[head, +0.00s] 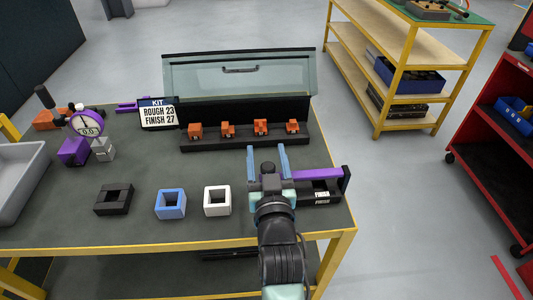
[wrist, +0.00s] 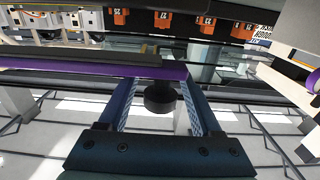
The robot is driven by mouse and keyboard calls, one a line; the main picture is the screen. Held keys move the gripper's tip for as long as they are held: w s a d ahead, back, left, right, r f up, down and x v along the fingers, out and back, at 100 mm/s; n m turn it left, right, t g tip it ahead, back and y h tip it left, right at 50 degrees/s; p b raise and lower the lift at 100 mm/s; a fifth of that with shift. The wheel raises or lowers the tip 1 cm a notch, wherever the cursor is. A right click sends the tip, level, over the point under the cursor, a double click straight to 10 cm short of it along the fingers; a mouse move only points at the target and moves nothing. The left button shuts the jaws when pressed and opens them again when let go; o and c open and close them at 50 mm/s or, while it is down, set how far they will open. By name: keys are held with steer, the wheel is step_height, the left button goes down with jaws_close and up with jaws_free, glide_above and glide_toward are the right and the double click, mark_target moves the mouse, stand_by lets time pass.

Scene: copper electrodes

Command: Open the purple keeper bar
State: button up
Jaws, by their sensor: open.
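The purple keeper bar (head: 318,174) lies level across the top of a black holder (head: 318,194) at the right front of the bench, by a dark upright post (head: 346,179). My gripper (head: 268,150) is over the bar's left end and hides it in the head view. In the wrist view the bar (wrist: 90,68) crosses from the left to the fingertips. A black round knob (wrist: 160,97) shows between the fingers. My gripper (wrist: 162,84) is open; whether a finger touches the knob or bar I cannot tell.
A black rack (head: 245,137) with several orange electrode blocks and a raised clear lid (head: 240,78) stands behind the gripper. White (head: 217,200), blue (head: 171,204) and black (head: 113,199) square frames lie to the left. A dial gauge (head: 86,125) stands farther left.

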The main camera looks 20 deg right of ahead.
steer(key=shift+c, duration=0.3)
jaws_close()
stand_by(1.2)
